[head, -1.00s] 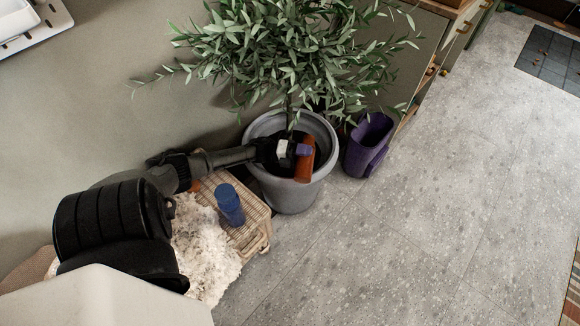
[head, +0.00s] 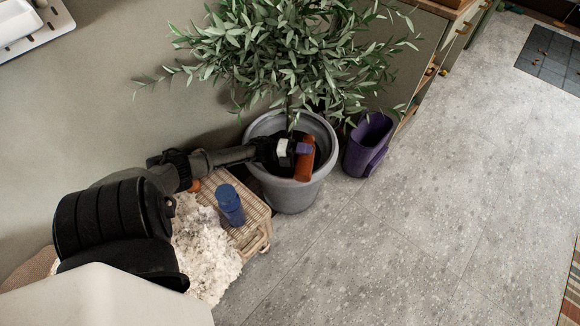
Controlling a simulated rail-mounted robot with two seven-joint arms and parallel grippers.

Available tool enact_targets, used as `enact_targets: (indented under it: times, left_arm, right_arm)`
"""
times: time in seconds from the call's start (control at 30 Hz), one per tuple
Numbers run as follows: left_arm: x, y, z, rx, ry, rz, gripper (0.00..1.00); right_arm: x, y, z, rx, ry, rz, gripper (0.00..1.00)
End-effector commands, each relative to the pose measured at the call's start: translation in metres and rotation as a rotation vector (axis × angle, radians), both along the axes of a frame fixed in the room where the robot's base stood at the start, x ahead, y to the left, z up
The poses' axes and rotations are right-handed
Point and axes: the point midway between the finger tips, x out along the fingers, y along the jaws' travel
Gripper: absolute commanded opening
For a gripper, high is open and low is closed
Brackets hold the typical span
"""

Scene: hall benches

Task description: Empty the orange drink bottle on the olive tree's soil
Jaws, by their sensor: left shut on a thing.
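The olive tree (head: 290,55) stands in a large grey pot (head: 290,195) against the wall. My left arm reaches in from the left, and my left gripper (head: 298,150) is over the pot's opening. It is shut on the orange drink bottle (head: 305,160), which is tilted over the right part of the pot, inside or just above the rim. Whether liquid is flowing out cannot be seen. The soil is mostly hidden by the gripper, the bottle and the rim. My right gripper is not in view.
A purple bin (head: 367,147) stands close right of the pot. The grey floor (head: 420,220) on the right is clear.

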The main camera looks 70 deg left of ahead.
Motion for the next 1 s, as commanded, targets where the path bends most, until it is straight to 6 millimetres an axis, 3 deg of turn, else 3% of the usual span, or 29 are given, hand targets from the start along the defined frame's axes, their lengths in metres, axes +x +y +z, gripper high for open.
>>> enact_targets:
  times: [1.0]
  left_arm:
    - [0.0016, 0.0021, 0.0011, -0.094, 0.061, 0.001, 0.28]
  right_arm:
    - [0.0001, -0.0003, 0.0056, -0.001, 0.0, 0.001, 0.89]
